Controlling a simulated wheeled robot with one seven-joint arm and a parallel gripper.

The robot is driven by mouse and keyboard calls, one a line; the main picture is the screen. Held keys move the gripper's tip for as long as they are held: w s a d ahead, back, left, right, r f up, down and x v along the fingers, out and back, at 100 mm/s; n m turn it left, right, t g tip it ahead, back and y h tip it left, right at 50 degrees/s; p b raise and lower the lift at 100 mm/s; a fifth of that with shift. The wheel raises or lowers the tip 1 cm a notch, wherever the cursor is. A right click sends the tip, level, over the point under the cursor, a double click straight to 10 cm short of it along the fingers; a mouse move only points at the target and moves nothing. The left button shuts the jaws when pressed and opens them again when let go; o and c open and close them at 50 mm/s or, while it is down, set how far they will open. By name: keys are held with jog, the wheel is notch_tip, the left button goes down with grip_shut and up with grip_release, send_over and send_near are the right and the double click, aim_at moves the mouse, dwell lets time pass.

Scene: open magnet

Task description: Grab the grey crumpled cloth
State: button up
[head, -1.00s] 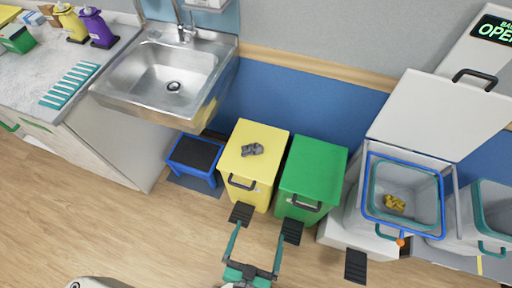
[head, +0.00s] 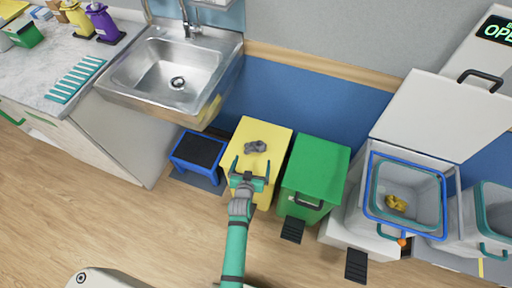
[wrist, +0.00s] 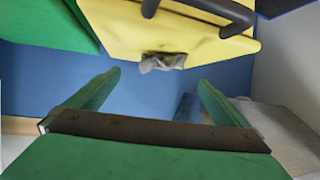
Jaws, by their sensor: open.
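The grey crumpled cloth (head: 256,146) lies on the lid of the yellow bin (head: 274,137), toward its back edge. In the wrist view the cloth (wrist: 162,62) shows ahead of my fingers, near the edge of the yellow lid (wrist: 110,25). My gripper (head: 251,167) is over the front part of the yellow lid, just short of the cloth. Its two green fingers (wrist: 155,92) are apart with nothing between them. The cloth is not touched, as far as I can see.
A green bin (head: 315,170) stands close on the right of the yellow one. A blue step stool (head: 199,152) and the sink (head: 170,75) are at the left. An open bin (head: 404,195) with a yellow cloth (head: 396,202) inside stands further right.

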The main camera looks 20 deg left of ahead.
aim_at(254, 151)
jog(key=x, duration=0.4)
jog(key=shift+w+a, duration=0.1)
jog(key=shift+w, duration=0.1)
jog(key=shift+w+f, duration=0.4)
jog(key=shift+w, duration=0.2)
jog(key=shift+a+x, duration=0.15)
jog(key=shift+x, duration=1.1)
jog(key=shift+a+x, duration=0.15)
jog(key=shift+x, duration=1.1)
jog(key=shift+s, duration=0.1)
jog(key=c, duration=1)
